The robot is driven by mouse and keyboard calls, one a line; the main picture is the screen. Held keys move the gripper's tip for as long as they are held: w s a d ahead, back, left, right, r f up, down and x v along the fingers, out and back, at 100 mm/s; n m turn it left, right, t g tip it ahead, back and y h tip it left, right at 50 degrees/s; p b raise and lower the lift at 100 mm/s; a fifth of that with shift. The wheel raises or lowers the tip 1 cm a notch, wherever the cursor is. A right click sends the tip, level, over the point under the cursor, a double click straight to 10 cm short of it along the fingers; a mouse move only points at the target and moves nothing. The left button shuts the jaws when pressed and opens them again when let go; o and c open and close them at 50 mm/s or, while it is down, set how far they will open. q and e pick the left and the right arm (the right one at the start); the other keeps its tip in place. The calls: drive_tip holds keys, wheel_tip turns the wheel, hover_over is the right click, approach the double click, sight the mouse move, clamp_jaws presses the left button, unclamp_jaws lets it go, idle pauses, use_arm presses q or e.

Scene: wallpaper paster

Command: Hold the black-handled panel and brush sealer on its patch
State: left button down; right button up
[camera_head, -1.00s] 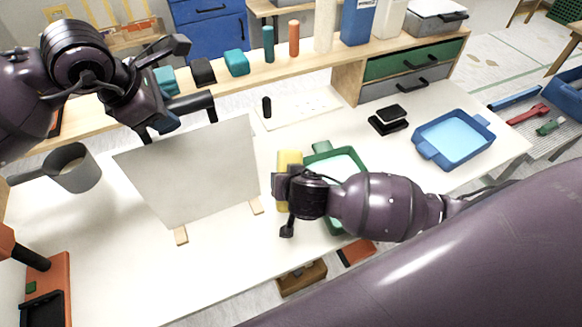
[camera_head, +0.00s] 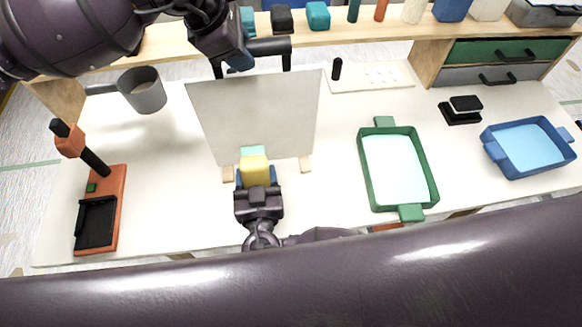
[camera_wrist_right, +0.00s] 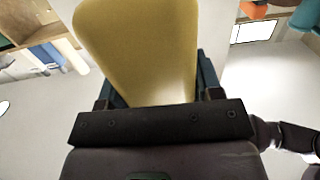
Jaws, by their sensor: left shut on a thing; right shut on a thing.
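The pale upright panel (camera_head: 258,118) stands on the table on small wooden feet, with a black handle (camera_head: 270,47) at its top. My left gripper (camera_head: 238,62) is shut on that handle. My right gripper (camera_head: 256,180) is shut on a yellow brush (camera_head: 254,168), low in front of the panel. A mint-coloured end (camera_head: 253,151) shows above the yellow part, against the panel's lower edge in the picture; I cannot tell whether it touches. The yellow body fills the middle of the right wrist view (camera_wrist_right: 145,50). No distinct patch shows on the panel.
A green tray (camera_head: 429,172) with white contents lies right of the panel, a blue tray (camera_head: 494,151) farther right. A black pad (camera_head: 461,112) and a white board (camera_head: 350,86) lie behind. A grey mug (camera_head: 145,92) and an orange stand (camera_head: 119,205) are left.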

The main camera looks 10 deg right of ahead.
sight(246, 132)
drive_tip(key=shift+s+a+r, duration=0.1)
drive_tip(key=shift+a+r, duration=0.05)
drive_tip(key=shift+a, duration=0.35)
drive_tip(key=shift+s+a+r, duration=0.1)
drive_tip(key=shift+a+r, duration=0.05)
drive_tip(key=shift+a, duration=0.3)
drive_tip(key=shift+w, duration=3.2)
drive_tip(key=shift+w, duration=1.25)
idle(0.5)
drive_tip(key=shift+d, duration=0.2)
